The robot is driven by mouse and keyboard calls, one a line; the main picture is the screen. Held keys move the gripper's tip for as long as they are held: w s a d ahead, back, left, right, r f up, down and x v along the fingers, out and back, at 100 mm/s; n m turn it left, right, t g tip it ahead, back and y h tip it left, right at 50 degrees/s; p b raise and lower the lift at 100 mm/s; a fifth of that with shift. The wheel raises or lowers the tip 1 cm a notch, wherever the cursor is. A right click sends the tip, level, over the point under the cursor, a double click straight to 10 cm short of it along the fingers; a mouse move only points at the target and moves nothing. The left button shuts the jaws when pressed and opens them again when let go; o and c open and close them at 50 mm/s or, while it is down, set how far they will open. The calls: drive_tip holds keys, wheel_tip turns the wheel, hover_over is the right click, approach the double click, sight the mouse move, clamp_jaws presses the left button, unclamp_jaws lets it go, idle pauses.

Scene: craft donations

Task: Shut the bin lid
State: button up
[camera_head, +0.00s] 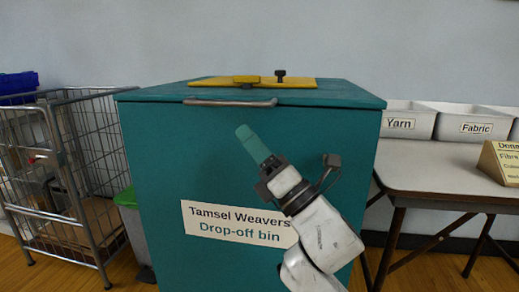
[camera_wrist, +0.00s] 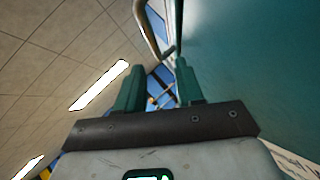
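The teal drop-off bin (camera_head: 160,170) stands in the middle of the head view, with a "Tamsel Weavers Drop-off bin" label on its front. Its teal lid (camera_head: 345,94) lies level across the top, with no clear gap along its front edge. A metal handle (camera_head: 230,103) runs along that edge. My gripper (camera_head: 246,138) is in front of the bin, pointing up, a little below the handle. In the wrist view my gripper (camera_wrist: 160,80) has its two green fingers apart with nothing between them. The handle (camera_wrist: 150,28) shows beyond the fingertips, apart from them.
A yellow plate (camera_head: 300,83) with a dark knob lies on the lid. A wire cage trolley (camera_head: 97,150) stands at left, with a green-lidded container (camera_head: 126,198) beside the bin. At right a table (camera_head: 430,172) holds Yarn (camera_head: 405,113) and Fabric (camera_head: 465,120) boxes and a sign.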

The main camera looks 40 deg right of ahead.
drive_tip(key=shift+v, duration=1)
